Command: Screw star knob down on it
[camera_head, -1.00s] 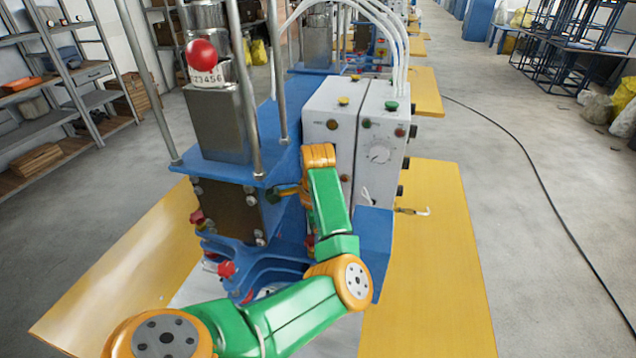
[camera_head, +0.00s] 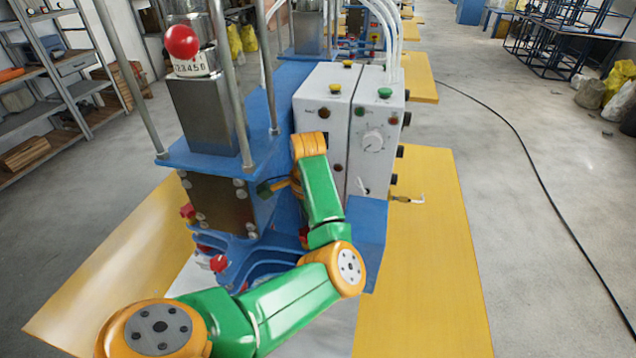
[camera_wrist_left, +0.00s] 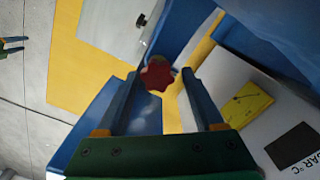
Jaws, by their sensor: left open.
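In the left wrist view a red star knob (camera_wrist_left: 157,74) shows between the tips of my left gripper (camera_wrist_left: 160,76). The gripper is open, with one finger on each side of the knob. I cannot tell whether a finger touches it or how deep the knob lies. In the head view my left arm comes in from the lower left and bends up in front of the blue press (camera_head: 255,150). Its gripper is mostly hidden there. Red knobs show on the press, one lower (camera_head: 218,262) and one higher at its left side (camera_head: 187,211).
A white control box (camera_head: 340,110) with buttons and a dial stands right of the press, close to my wrist. Metal posts (camera_head: 222,80) rise from the press. The yellow tabletop (camera_head: 430,230) is clear on the right. Shelves (camera_head: 50,90) stand at the far left.

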